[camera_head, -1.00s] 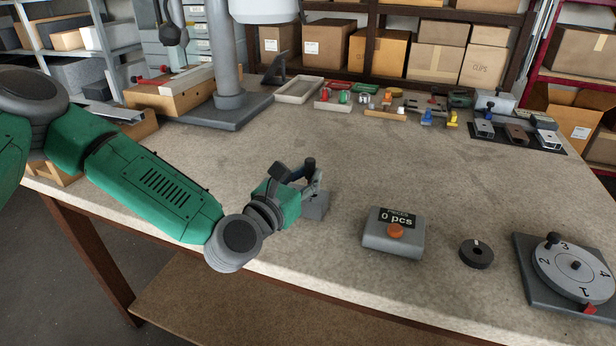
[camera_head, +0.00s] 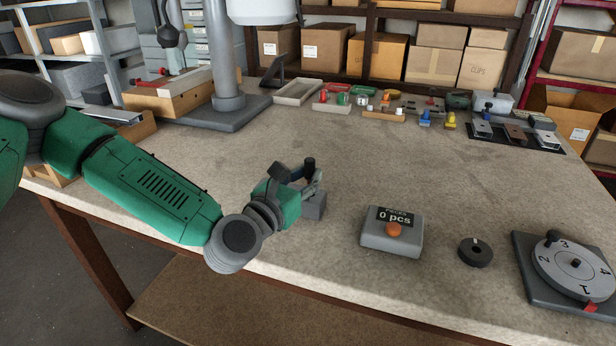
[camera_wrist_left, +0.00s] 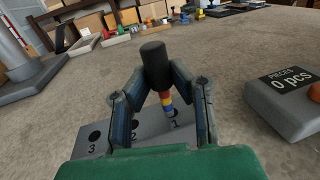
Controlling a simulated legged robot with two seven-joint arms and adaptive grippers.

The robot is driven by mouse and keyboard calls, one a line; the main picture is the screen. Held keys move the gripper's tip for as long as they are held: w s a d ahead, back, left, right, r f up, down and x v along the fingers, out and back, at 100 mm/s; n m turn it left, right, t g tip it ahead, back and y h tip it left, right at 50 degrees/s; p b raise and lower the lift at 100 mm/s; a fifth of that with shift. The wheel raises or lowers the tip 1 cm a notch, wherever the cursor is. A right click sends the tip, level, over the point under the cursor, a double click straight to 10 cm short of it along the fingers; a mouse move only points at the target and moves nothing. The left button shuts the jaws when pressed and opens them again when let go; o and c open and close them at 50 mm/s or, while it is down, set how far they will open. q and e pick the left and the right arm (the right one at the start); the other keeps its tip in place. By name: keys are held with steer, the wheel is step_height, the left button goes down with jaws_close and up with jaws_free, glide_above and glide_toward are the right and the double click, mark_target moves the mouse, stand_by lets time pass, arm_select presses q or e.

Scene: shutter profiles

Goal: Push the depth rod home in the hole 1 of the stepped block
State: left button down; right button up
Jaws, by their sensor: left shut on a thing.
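The depth rod (camera_wrist_left: 154,66) has a black cylindrical head and a shaft with red, yellow and blue bands. In the left wrist view it stands upright over the hole marked 1 of the grey stepped block (camera_wrist_left: 113,141); its pale lower end reaches that hole, but how deep it sits I cannot tell. Holes 2 and 3 show to the left, empty. In the head view my left gripper (camera_head: 309,178) and the block (camera_head: 315,206) are near the table's front edge. My right gripper is not in view.
A grey counter box (camera_head: 392,232) reading 0 pcs stands right of the block. Small parts and trays line the back of the table. The table's middle is clear.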

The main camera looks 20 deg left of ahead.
arm_select(q)
steer(key=shift+s+f, duration=0.1)
steer(key=shift+f, duration=0.5)
steer(key=shift+g, duration=0.3)
steer(key=shift+d, duration=0.2)
stand_by(0.7)
steer(key=shift+w, duration=0.3)
steer(key=shift+r, duration=0.3)
steer(key=shift+f+b, duration=1.35)
steer(key=shift+b, duration=0.15)
steer(key=c, duration=1.4)
jaws_free()
